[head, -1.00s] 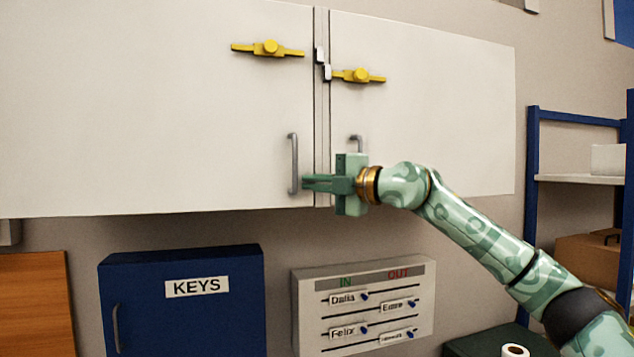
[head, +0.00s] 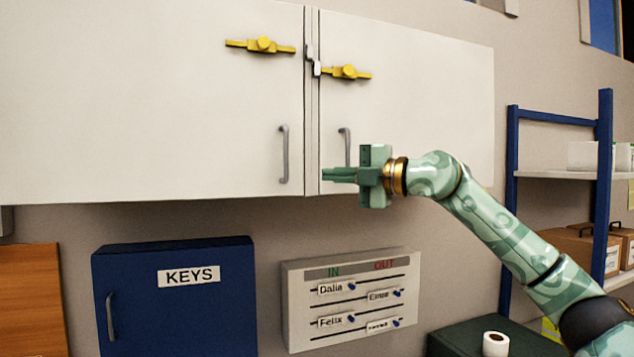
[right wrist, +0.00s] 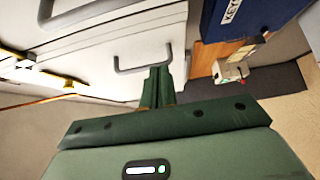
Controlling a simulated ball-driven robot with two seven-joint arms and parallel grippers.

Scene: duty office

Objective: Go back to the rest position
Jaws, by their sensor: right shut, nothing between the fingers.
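My right gripper (head: 341,174) is shut and empty in the head view. It is in front of the lower left part of the right cabinet door (head: 430,100), near that door's grey handle (head: 345,148). In the right wrist view its closed fingers (right wrist: 157,88) lie just below a grey door handle (right wrist: 150,66) in the picture; I cannot tell whether they touch it. Both doors of the white wall cabinet (head: 150,110) look closed. My left gripper is not in view.
Two yellow latches (head: 262,45) (head: 345,72) sit high on the doors. Below hang a blue KEYS box (head: 175,310) and a white IN/OUT board (head: 350,300). A blue-framed shelf (head: 560,174) with boxes stands at the right.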

